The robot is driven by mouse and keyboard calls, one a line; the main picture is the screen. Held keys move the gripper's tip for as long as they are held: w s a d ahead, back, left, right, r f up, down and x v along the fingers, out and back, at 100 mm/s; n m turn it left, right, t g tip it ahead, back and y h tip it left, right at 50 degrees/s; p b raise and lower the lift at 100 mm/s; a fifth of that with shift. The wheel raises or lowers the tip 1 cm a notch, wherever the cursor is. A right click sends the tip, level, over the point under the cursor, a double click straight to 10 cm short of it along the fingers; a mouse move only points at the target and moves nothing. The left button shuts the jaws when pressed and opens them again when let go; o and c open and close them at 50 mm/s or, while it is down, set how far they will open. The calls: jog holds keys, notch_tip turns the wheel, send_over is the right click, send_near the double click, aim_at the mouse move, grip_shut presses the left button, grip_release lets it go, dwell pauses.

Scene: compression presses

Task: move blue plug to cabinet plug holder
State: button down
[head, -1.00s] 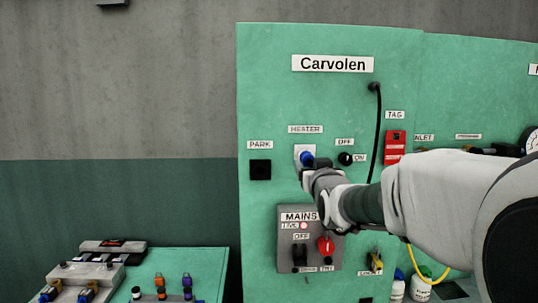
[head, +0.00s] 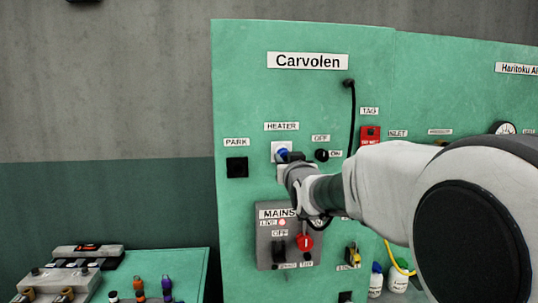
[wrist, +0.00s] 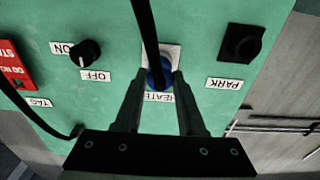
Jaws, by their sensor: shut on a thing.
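The blue plug (head: 283,155) is at the white heater socket plate (head: 276,147) on the green cabinet. It also shows in the wrist view (wrist: 160,76), in front of the plate. I cannot tell how deep it sits in the socket. My gripper (head: 290,158) is shut on the plug, with one finger on each side in the wrist view (wrist: 157,84). The black square holder labelled PARK (head: 237,167) is left of the heater socket and looks empty. It shows at the upper right of the wrist view (wrist: 241,44).
A black cable (head: 352,115) hangs from the cabinet and passes behind my arm. A black OFF/ON knob (head: 321,155) and a red tag (head: 370,134) are to the right. The grey MAINS box (head: 268,250) with a red knob (head: 305,242) is below.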

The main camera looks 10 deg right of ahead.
jog(key=shift+s, duration=0.15)
jog(key=shift+s+b, duration=0.5)
jog(key=shift+s, duration=0.1)
jog(key=shift+s+b, duration=0.4)
jog(key=shift+s, duration=0.35)
dwell(0.4)
jog(key=shift+s+b, duration=1.3)
jog(key=shift+s, duration=0.7)
jog(key=shift+a, duration=0.1)
